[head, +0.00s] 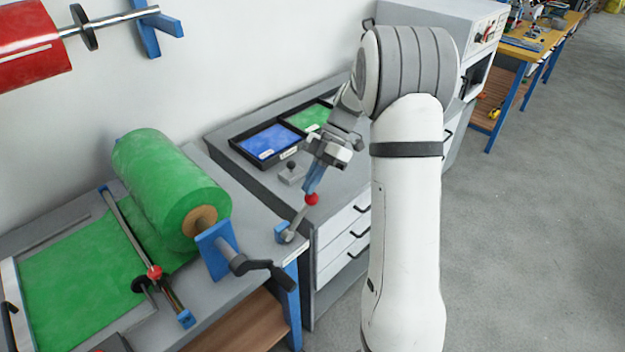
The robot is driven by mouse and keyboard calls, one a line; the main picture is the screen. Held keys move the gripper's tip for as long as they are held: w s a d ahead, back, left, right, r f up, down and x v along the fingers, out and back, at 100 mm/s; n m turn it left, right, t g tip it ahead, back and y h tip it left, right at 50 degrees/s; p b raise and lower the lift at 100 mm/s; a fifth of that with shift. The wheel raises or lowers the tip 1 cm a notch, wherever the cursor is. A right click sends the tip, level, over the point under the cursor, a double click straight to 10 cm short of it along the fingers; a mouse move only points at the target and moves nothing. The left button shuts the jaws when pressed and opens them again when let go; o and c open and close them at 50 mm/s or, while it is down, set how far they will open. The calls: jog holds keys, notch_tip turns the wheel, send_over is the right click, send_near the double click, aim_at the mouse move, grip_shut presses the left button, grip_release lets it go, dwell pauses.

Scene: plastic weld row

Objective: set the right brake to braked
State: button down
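A short grey lever with a red ball knob (311,199) stands tilted up and to the right from a small blue bracket (280,232) at the right end of the bench; it appears to be the right brake. No marking shows which position is braked. My gripper (312,186) points down at the lever from above, its fingertips right at the red knob. Whether the fingers touch or grip the knob cannot be told, as the finger gap is not clear.
A green roll (170,185) lies left, with a black crank (262,269) on its blue stand near the lever. Another red knob (154,272) sits on a bar across green sheet. A grey drawer cabinet (343,228) carries a black tray (234,144). Open floor lies right.

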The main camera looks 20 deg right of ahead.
jog(key=a+r+v, duration=0.1)
jog(key=a+v, duration=0.1)
jog(key=v, duration=0.9)
jog(key=shift+r+p, duration=0.45)
jog(key=shift+r, duration=0.05)
jog(key=s+a+f+m+t+h, duration=0.1)
jog(key=s+a+m+t+h, duration=0.1)
jog(key=s+m, duration=0.8)
jog(key=s+a+f+m+t+h, duration=0.1)
jog(key=s+a+m+t+h, duration=0.2)
jog(key=s+m, duration=0.8)
jog(key=s+t+h, duration=0.2)
jog(key=s, duration=0.1)
jog(key=shift+s+a+m, duration=0.3)
jog(key=shift+s+a, duration=0.05)
